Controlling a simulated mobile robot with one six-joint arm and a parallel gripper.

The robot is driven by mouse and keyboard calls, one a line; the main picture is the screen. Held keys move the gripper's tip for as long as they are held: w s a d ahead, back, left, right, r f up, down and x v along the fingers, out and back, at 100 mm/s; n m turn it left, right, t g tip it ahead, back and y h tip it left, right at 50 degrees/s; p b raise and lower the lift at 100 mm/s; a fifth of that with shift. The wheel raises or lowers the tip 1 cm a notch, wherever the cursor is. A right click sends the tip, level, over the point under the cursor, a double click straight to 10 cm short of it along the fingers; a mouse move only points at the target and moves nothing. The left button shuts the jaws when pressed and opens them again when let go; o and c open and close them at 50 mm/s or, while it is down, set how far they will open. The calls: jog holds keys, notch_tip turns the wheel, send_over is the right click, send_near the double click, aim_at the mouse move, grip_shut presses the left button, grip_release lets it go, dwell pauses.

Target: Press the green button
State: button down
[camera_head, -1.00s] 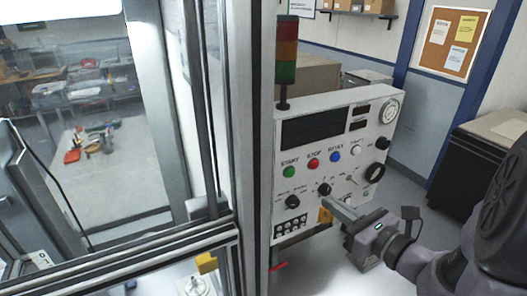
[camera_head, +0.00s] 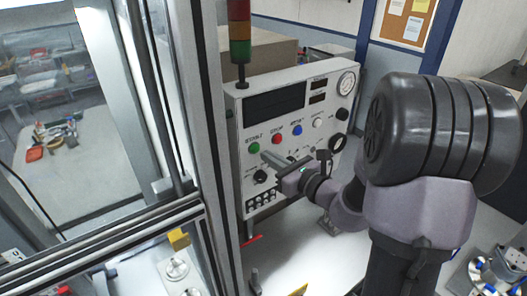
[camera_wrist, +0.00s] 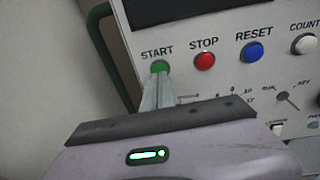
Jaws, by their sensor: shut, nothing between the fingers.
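The green button (camera_head: 254,148) is at the left of a row of buttons on the grey-white control panel (camera_head: 290,165). In the wrist view the green button (camera_wrist: 160,66) sits under the label START. My gripper (camera_head: 266,155) is shut and empty, with its fingertips just below and right of the green button in the head view. In the wrist view the fingertips (camera_wrist: 161,76) overlap the button's lower edge. I cannot tell whether they touch it.
The red button (camera_wrist: 204,61) and blue button (camera_wrist: 252,53) are to the right of the green one. Black knobs are lower on the panel. A metal-framed glass enclosure (camera_head: 205,120) stands close to the panel's left side. A signal tower (camera_head: 240,40) rises above it.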

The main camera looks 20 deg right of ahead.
aim_at(255, 149)
jog(key=shift+x, duration=1.45)
